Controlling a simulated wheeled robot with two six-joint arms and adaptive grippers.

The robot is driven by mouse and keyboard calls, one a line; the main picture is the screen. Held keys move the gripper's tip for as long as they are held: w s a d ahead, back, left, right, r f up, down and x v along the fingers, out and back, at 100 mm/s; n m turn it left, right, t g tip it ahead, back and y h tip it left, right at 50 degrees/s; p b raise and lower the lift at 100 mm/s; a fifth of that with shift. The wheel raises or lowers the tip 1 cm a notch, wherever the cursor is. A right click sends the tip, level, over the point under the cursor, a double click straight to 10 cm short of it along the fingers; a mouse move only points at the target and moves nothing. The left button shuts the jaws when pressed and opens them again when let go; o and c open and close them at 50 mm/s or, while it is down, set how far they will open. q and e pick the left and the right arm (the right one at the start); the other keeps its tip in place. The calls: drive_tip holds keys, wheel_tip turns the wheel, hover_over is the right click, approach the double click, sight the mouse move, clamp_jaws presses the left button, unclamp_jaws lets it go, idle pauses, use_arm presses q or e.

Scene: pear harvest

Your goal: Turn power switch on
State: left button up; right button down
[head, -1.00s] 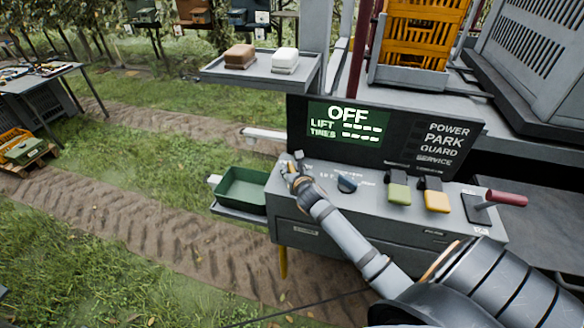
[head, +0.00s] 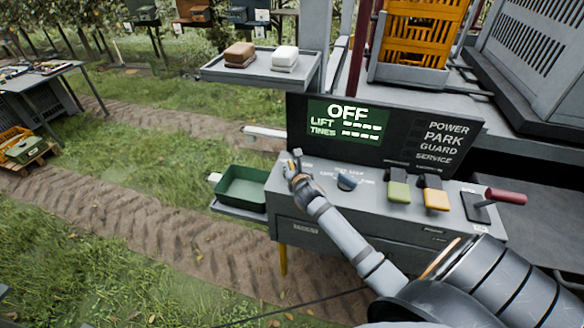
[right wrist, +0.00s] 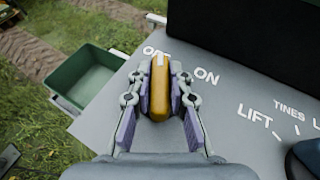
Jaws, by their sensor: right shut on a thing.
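The power switch is a yellow-orange elongated knob (right wrist: 160,88) on the grey control panel (head: 292,200), with a white mark at its far end. In the right wrist view this end points to the OFF label, which it partly covers; the ON label (right wrist: 206,75) is to its right. My right gripper (head: 294,160) is at the panel's left end, shut on the knob with one finger on each side; the fingers also show in the right wrist view (right wrist: 160,92). The display (head: 347,122) reads OFF in large letters. My left gripper is not in view.
Right of the knob are a dark blue knob (head: 347,182), a green switch (head: 398,192), a yellow switch (head: 435,199) and a red-handled lever (head: 505,197). A green bin (head: 243,188) sits left of the panel. The black display board rises behind it.

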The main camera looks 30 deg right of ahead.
drive_tip(key=m+g+h, duration=0.1)
drive_tip(key=m+h, duration=0.2)
drive_tip(key=shift+a+g, duration=0.15)
drive_tip(key=shift+g, duration=0.25)
drive_tip(key=m+g+h, duration=0.2)
drive_tip(key=shift+w+m, duration=0.1)
drive_tip(key=shift+m, duration=0.3)
drive_tip(key=m+g+h, duration=0.2)
drive_tip(key=shift+m+g, duration=0.3)
drive_tip(key=shift+g, duration=0.1)
drive_tip(key=shift+m+g+h+b, duration=0.65)
drive_tip(key=shift+m+g+h, duration=0.15)
drive_tip(key=shift+m+g, duration=0.75)
drive_tip(key=shift+g, duration=0.25)
drive_tip(key=c, duration=1.2)
unclamp_jaws()
